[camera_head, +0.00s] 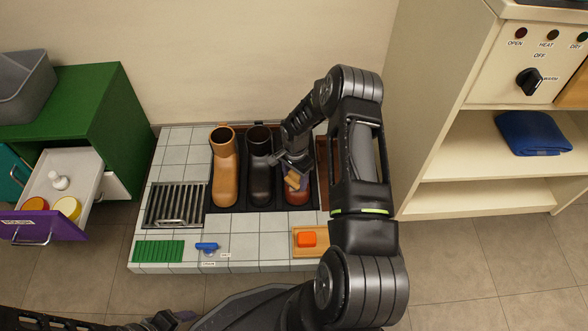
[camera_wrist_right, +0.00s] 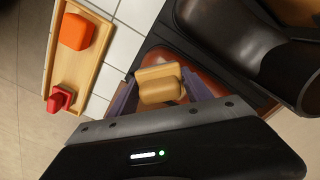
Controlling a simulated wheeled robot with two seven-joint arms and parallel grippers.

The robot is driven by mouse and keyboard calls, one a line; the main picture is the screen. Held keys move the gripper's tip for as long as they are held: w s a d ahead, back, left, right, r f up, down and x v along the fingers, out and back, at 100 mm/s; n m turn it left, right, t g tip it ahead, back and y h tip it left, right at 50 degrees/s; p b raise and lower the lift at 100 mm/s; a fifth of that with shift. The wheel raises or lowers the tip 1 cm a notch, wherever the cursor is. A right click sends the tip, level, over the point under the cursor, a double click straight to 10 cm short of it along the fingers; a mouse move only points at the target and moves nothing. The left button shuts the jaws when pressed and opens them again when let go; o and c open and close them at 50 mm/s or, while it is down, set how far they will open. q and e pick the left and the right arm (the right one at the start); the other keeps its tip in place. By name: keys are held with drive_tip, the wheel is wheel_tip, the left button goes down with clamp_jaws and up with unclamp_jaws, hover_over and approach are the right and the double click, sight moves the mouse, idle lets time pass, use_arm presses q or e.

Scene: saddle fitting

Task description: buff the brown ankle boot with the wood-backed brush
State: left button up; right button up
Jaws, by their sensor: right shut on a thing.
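The brown ankle boot (camera_head: 298,196) is reddish brown and stands at the right end of the row on a dark mat. In the right wrist view its toe (camera_wrist_right: 207,73) shows partly behind the brush. My right gripper (camera_head: 291,174) is shut on the wood-backed brush (camera_head: 294,183) over the boot. The brush (camera_wrist_right: 160,84) sits between both fingers in the right wrist view; whether its underside touches the boot is hidden. The boot's upper part is covered by my gripper. Part of my left arm and gripper (camera_head: 168,319) shows at the bottom edge, its jaws unclear.
A tan boot (camera_head: 224,170) and a dark boot (camera_head: 260,170) stand left of the brown one. A wooden tray (camera_head: 311,252) with an orange block (camera_head: 306,239) lies in front. A metal grate (camera_head: 174,205), green pad (camera_head: 158,251) and blue tool (camera_head: 206,247) lie left. A cream cabinet stands right.

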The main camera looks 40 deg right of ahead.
use_arm(q)
drive_tip(key=shift+p+v, duration=1.2)
drive_tip(key=shift+v, duration=0.35)
use_arm(e)
drive_tip(key=shift+r, duration=2.45)
